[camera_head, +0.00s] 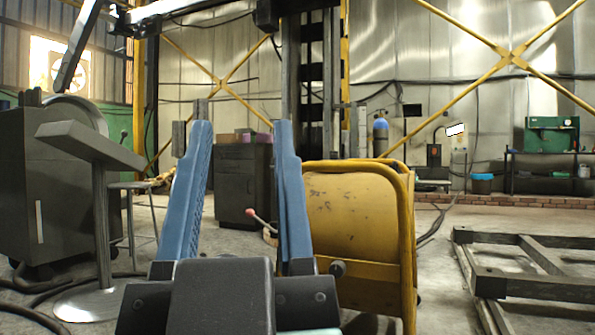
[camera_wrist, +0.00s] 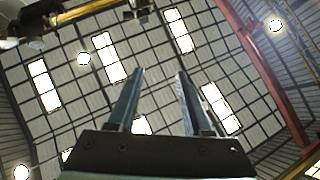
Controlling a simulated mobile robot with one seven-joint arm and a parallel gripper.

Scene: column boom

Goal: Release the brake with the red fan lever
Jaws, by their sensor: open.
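A yellow drum-shaped fan (camera_head: 350,215) in a yellow tube frame stands on the floor right of centre in the head view. A thin lever with a red knob (camera_head: 250,212) sticks out to its left. The lever's lower end passes behind my right finger, so its mount is hidden. My gripper (camera_head: 241,125) points upward with its two blue fingers wide apart and nothing between them. The knob shows in the gap between the fingers, but farther away, not touched. In the wrist view my gripper (camera_wrist: 160,72) is also open and empty against the ceiling; no lever shows there.
A grey cabinet (camera_head: 243,180) stands behind the lever. A round-based stand (camera_head: 92,300) and a dark cabinet (camera_head: 60,190) fill the left. A metal frame (camera_head: 530,285) lies on the floor at the right. Cables run over the floor.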

